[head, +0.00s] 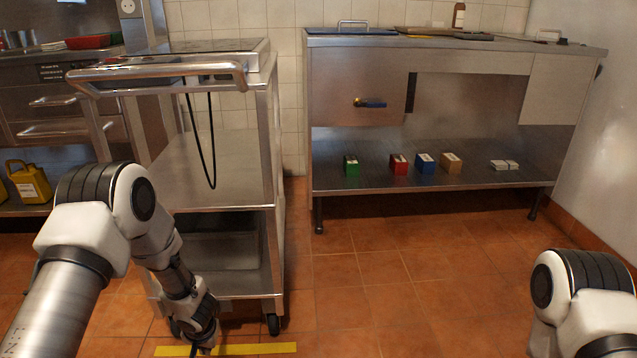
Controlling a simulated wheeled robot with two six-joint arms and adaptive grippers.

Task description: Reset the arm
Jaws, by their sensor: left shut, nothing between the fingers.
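My left arm comes in from the left and bends downward at its elbow. My left gripper (204,345) is at the bottom of the head view, pointing down in front of the steel cart's lower front. It is shut and holds nothing; its fingertips are small and partly cut off by the frame edge. My right arm (580,300) shows only its elbow and part of a link at the lower right. The right gripper is outside the view.
A steel cart (225,160) with a hanging black cable stands close behind my left arm. A steel counter (360,85) at the back has several small coloured boxes on its lower shelf. Yellow tape (255,348) marks the floor. The tiled floor (400,300) between my arms is clear.

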